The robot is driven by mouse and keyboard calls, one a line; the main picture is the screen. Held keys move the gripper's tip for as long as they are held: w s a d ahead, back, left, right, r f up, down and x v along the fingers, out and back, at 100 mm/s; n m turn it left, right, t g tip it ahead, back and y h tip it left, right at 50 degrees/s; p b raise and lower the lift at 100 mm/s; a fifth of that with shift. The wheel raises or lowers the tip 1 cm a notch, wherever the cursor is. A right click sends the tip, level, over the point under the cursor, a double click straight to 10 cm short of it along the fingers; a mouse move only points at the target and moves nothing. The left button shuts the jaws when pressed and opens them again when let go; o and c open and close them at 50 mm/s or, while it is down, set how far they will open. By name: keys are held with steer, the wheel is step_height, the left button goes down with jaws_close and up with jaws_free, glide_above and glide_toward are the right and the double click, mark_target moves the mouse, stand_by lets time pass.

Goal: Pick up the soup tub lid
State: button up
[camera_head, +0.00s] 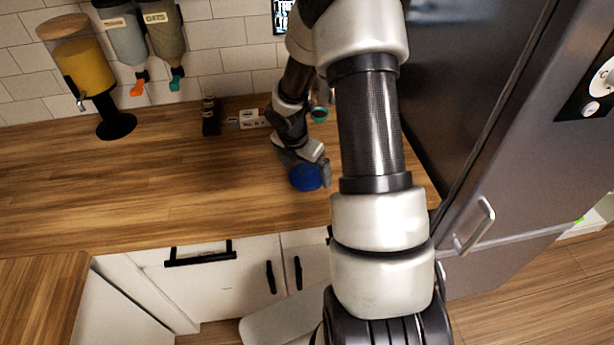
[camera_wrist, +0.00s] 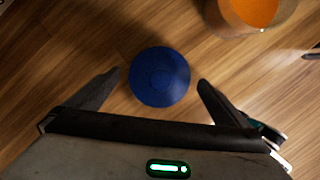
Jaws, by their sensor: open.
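The soup tub lid is a round blue disc (camera_head: 306,178) on the wooden counter, and it also shows in the wrist view (camera_wrist: 160,77). My gripper (camera_wrist: 158,78) is open, with one finger to the left of the lid and one to the right, and a gap shows on both sides. In the head view my gripper (camera_head: 310,172) is right at the lid and partly covers its far edge. I cannot tell how high the fingertips are above the counter.
An orange-filled container (camera_wrist: 252,12) stands near the lid in the wrist view. A juice dispenser (camera_head: 85,65) stands at the left back. A dark fridge (camera_head: 480,90) bounds the right. A small dark bottle (camera_head: 210,115) stands by the wall. The counter's left part is clear.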

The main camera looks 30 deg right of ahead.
steer(key=shift+w+d+f, duration=0.1)
steer(key=shift+d+f, duration=0.05)
steer(key=shift+f, duration=0.45)
steer(key=c, duration=1.1)
